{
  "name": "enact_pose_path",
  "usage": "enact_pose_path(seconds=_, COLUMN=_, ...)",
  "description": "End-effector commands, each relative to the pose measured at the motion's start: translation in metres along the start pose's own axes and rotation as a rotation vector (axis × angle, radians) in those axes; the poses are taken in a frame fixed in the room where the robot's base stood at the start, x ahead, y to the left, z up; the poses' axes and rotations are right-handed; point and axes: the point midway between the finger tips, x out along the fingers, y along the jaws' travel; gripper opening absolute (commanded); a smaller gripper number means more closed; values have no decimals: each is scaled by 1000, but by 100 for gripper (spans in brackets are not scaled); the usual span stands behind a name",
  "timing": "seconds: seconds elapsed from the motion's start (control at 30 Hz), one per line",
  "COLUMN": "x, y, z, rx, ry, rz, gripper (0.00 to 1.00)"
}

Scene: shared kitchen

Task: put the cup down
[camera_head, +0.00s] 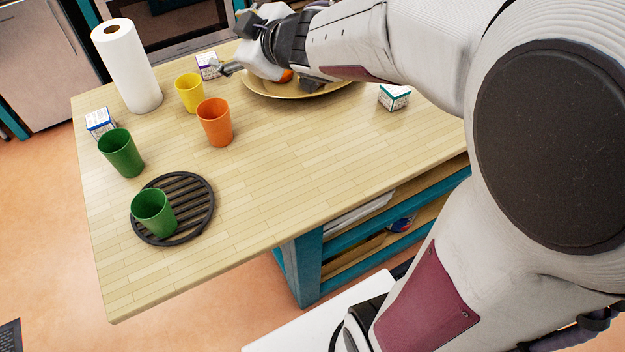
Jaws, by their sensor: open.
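Several cups stand upright on the wooden table. A green cup (153,213) stands on a round black slatted trivet (206,190) near the front left. Another green cup (121,153) stands behind it on bare wood. An orange cup (215,123) and a yellow cup (189,93) stand farther back. My gripper (226,69) is at the far side of the table, to the right of the yellow cup and near the plate's left rim. It is open, and I see no cup in it. My arm and wrist hide part of the plate.
A tan plate (300,96) with an orange fruit (285,76) lies under my wrist. A paper roll (127,66) stands at the back left. Small cartons stand at the left (100,123), back (207,65) and right (394,97). The table's front middle is clear.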

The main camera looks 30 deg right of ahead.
Motion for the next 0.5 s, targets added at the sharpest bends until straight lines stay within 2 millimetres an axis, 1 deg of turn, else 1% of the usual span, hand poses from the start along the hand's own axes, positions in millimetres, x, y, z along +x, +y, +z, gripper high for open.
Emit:
enact_pose_path(seconds=0.03, x=-10, y=7, z=1, rx=20, ry=-24, rz=38, gripper=61)
enact_pose_path(seconds=0.1, x=-23, y=15, z=8, rx=56, ry=-66, rz=84, gripper=61)
enact_pose_path(seconds=0.23, x=-48, y=24, z=21, rx=128, ry=-145, rz=154, gripper=61)
enact_pose_path(seconds=0.37, x=-76, y=24, z=38, rx=209, ry=-226, rz=200, gripper=61)
enact_pose_path(seconds=0.5, x=-105, y=13, z=57, rx=302, ry=-315, rz=222, gripper=61)
